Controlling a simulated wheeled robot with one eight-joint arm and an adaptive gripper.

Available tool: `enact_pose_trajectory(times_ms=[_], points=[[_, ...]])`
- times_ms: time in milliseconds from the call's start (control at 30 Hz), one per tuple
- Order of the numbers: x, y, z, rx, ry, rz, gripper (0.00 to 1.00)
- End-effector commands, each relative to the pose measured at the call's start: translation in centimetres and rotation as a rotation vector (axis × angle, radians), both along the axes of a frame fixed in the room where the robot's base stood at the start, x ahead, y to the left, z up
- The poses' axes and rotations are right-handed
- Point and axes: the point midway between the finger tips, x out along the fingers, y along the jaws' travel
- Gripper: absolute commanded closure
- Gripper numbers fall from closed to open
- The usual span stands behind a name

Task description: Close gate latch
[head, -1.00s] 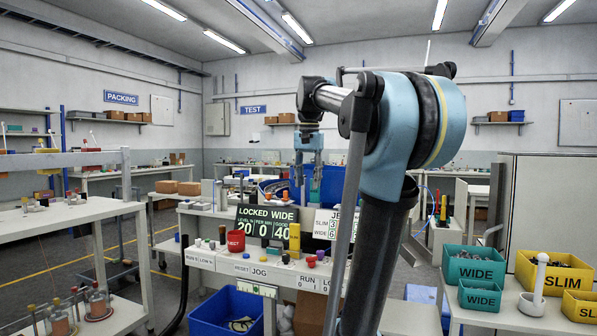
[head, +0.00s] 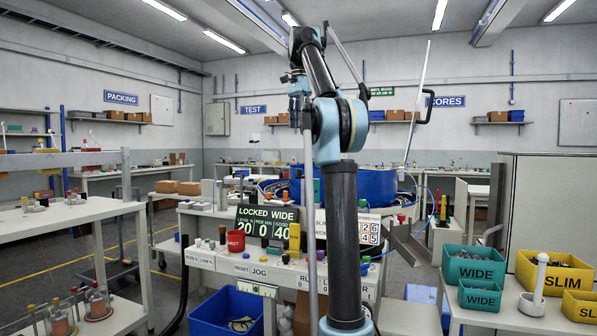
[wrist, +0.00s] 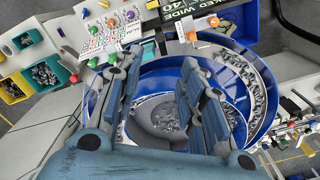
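The blue feeder bowl (head: 381,178) stands behind the console, partly hidden by my arm. In the wrist view the blue bowl (wrist: 268,95) lies below my gripper, with small grey parts inside it and along its outer track. My gripper (wrist: 158,62) is open, its two fingers well apart, with nothing visible between them. In the head view my gripper (head: 300,113) hangs fingers down from the raised arm, left of the column. I cannot pick out the gate latch with certainty; the fingers hide part of the bowl.
A display board (head: 267,223) reads LOCKED WIDE 20 0 40. The console (head: 215,262) carries several coloured knobs and a red cup (head: 236,241). Teal WIDE bins (head: 476,264) and yellow SLIM bins (head: 553,272) stand at right. A white rod (head: 417,100) rises behind the bowl.

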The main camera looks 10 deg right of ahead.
Motion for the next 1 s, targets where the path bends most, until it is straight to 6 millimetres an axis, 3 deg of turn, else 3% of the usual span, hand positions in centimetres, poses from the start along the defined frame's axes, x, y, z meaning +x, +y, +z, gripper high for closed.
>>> enact_pose_trajectory(times_ms=[167, 367, 1000], points=[[0.1, 0.0, -0.6, 0.0, 0.0, -0.003, 0.64], [0.0, 0.0, -2.7, 0.0, 0.0, -0.003, 0.64], [0.0, 0.0, -11.9, 0.0, 0.0, -0.002, 0.64]])
